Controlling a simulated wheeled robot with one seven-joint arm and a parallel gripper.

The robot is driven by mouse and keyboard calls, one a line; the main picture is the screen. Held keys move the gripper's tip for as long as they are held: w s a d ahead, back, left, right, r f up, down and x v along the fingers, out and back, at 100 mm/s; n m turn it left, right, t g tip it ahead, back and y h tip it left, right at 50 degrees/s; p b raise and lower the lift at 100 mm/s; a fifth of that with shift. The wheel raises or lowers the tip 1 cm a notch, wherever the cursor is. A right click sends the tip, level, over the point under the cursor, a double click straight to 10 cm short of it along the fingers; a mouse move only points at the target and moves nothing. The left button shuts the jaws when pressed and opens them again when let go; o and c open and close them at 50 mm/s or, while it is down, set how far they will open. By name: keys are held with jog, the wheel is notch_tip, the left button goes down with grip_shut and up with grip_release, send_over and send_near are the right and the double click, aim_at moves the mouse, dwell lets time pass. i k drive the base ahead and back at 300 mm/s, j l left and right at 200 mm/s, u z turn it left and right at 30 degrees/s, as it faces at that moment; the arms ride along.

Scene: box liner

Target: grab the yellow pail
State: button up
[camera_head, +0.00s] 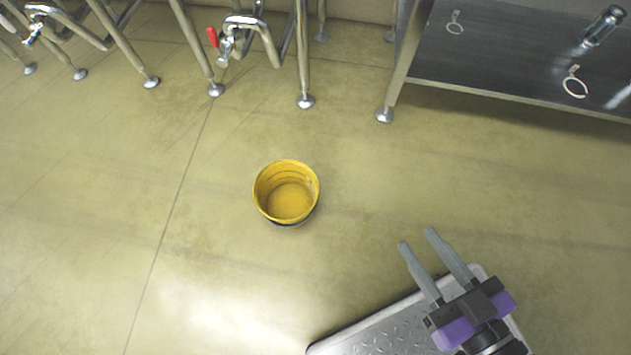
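The yellow pail (264,197) stands upright on the floor near the middle of the head view. Its open top faces up, and its inside looks empty. A dark band shows at its base. My gripper (417,240) is at the lower right, to the right of the pail and lower in the picture. Its two grey fingers are parallel with a gap between them, and nothing is in that gap. The fingers point up and to the left and are apart from the pail.
Tiled floor (120,215) around the pail is clear. Metal legs and pipes with a red-handled valve (213,37) stand at the back left. A low metal shelf (500,60) at the upper right holds a shiny cylinder (603,26) and ring-shaped tools (574,84).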

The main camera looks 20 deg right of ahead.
aim_at(287, 191)
jog(key=j+z, duration=0.25)
jog(key=z, duration=0.15)
jog(key=i+j+z, duration=0.1)
jog(key=j+z, duration=0.4)
jog(key=z, duration=0.25)
jog(key=j+z, duration=0.1)
jog(key=j, duration=0.3)
jog(key=k+j+z, duration=0.1)
jog(key=j, duration=0.35)
jog(key=j+z, duration=0.15)
jog(key=j, duration=0.25)
jog(key=k+j+z, duration=0.1)
jog(key=j, duration=0.3)
jog(key=k+j+z, duration=0.1)
jog(key=j, duration=0.3)
jog(key=k+j+z, duration=0.1)
jog(key=j, duration=0.25)
jog(key=k+j, duration=0.1)
jog(key=j, duration=0.2)
jog(key=k+j, duration=0.15)
jog(key=j, duration=0.2)
jog(key=k+j, duration=0.1)
jog(key=j, duration=0.2)
jog(key=k+j, duration=0.1)
jog(key=j, duration=0.25)
